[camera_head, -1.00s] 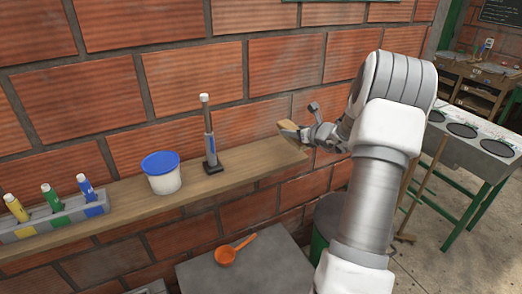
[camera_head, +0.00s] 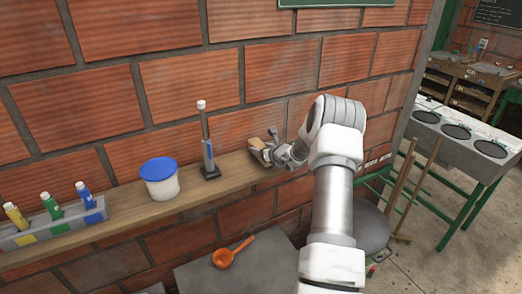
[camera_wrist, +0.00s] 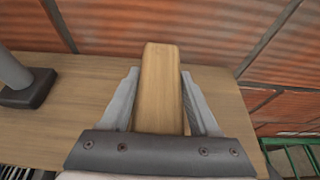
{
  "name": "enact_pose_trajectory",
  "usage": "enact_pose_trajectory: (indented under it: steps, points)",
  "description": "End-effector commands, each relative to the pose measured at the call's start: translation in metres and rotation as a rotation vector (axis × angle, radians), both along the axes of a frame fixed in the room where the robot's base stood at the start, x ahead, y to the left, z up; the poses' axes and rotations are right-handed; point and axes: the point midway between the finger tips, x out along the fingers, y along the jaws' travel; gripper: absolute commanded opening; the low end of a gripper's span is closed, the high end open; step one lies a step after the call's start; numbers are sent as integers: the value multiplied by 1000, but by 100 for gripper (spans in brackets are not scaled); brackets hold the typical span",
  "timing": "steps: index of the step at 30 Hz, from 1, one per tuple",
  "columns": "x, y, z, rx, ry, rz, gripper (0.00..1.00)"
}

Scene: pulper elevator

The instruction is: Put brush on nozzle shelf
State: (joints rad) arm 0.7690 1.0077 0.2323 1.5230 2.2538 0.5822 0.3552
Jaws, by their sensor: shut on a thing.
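My gripper (camera_head: 268,152) is at the right end of the wooden wall shelf (camera_head: 125,212). It is shut on a pale wooden block, which I take to be the brush (camera_wrist: 160,85). In the wrist view, the brush lies between the two fingers, over the shelf board (camera_wrist: 75,110). I cannot tell whether it touches the board, and no bristles show. A grey nozzle-like tool with a white top (camera_head: 207,140) stands upright on a dark square base just left of my gripper. Its base also shows at the left of the wrist view (camera_wrist: 28,88).
On the shelf to the left stand a white tub with a blue lid (camera_head: 160,180) and a grey rack (camera_head: 75,232) of coloured bottles. An orange scoop (camera_head: 232,252) lies on a grey surface below. The brick wall is close behind the shelf.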

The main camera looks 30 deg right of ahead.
Motion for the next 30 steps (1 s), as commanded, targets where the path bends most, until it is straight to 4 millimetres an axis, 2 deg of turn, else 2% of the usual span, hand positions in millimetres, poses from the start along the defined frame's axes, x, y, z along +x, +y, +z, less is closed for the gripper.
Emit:
enact_pose_trajectory:
  steps: [4,18,19,23,30]
  points:
    - [0,0,-12,0,-1,0,1]
    - [0,0,-19,-2,-2,1,1]
    - [0,0,-18,-1,-1,0,67]
    - [0,0,-17,-1,-1,0,91]
    - [0,0,-17,-1,-1,0,92]
